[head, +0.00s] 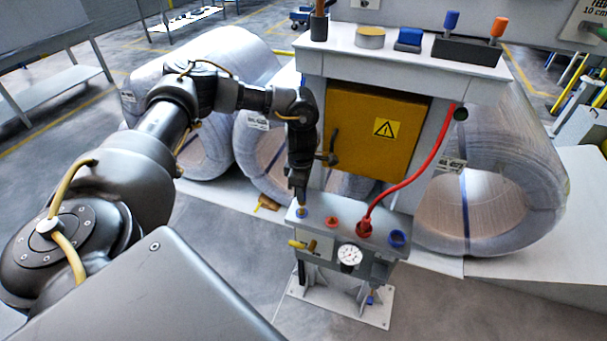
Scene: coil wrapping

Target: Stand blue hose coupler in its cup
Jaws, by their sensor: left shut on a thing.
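My left gripper (301,201) points down at the left end of the grey valve block's top. It is shut on a small piece, seemingly the blue hose coupler (302,212). Only a small tan and blue bit shows below the dark fingers. I cannot tell whether it still touches the block. A round blue-rimmed cup (397,238) is at the right end of the block's top, and its opening looks empty. My right gripper is not in view.
The grey valve block (322,245) carries an orange port (332,221), a gauge (349,257) and a plugged-in red hose (437,155). A yellow cabinet (372,130) stands behind. A shelf above holds a dark holder (467,50) with blue and orange pieces. Wire coils (490,180) flank the stand.

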